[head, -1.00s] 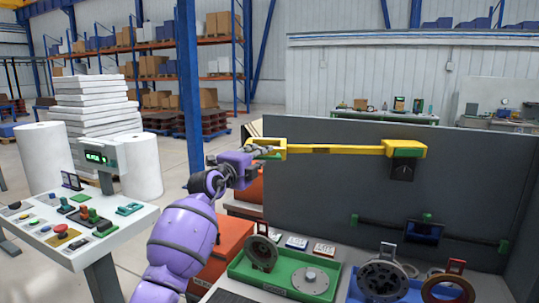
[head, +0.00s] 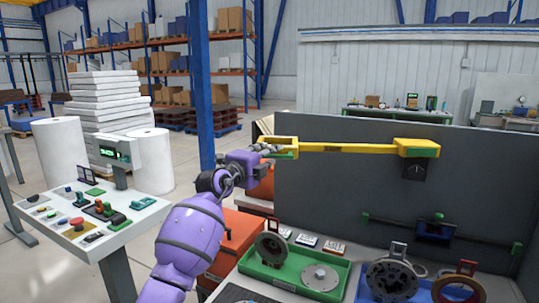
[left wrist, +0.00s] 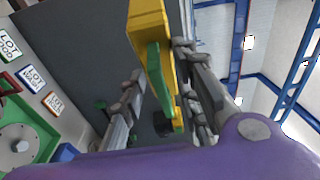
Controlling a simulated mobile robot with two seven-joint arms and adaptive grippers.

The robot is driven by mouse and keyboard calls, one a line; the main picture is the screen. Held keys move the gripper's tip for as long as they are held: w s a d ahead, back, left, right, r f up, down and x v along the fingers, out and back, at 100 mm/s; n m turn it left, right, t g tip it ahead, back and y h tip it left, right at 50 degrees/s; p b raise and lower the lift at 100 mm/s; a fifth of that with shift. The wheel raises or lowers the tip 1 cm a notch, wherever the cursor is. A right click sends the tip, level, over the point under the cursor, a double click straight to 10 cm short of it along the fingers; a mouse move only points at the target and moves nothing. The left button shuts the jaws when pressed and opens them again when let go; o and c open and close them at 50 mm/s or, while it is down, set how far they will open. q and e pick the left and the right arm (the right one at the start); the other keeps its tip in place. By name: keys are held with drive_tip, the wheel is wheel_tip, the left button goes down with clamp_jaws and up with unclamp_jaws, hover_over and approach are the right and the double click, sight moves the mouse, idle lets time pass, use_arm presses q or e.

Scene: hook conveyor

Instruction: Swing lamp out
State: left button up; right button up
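The yellow lamp arm (head: 350,149) runs level in front of the grey panel. Its right end carries a green piece (head: 420,152) above a dark block (head: 415,170); I cannot tell which part is the lamp itself. My left gripper (head: 277,150) is at the arm's left end. In the left wrist view my left gripper's fingers (left wrist: 158,70) lie on either side of the yellow end (left wrist: 148,22) and its green grip (left wrist: 158,80). A gap shows between the left finger and the grip, so the gripper looks open. My right gripper is not in view.
The grey panel (head: 340,190) stands behind the arm. Below are a green tray (head: 262,278) with metal parts, round fixtures (head: 390,280) and small label cards (head: 307,240). A control desk (head: 95,225) stands at left. An orange box (head: 232,240) is under my arm.

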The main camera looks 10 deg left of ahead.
use_arm(q)
drive_tip(key=p+v, duration=0.1)
drive_tip(key=v, duration=0.3)
drive_tip(key=shift+s+a, duration=0.2)
drive_tip(key=shift+s, duration=0.15)
drive_tip(key=shift+v, duration=1.3)
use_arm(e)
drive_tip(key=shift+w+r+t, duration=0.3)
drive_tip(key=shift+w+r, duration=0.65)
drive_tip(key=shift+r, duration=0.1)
use_arm(q)
drive_tip(key=shift+d, duration=0.1)
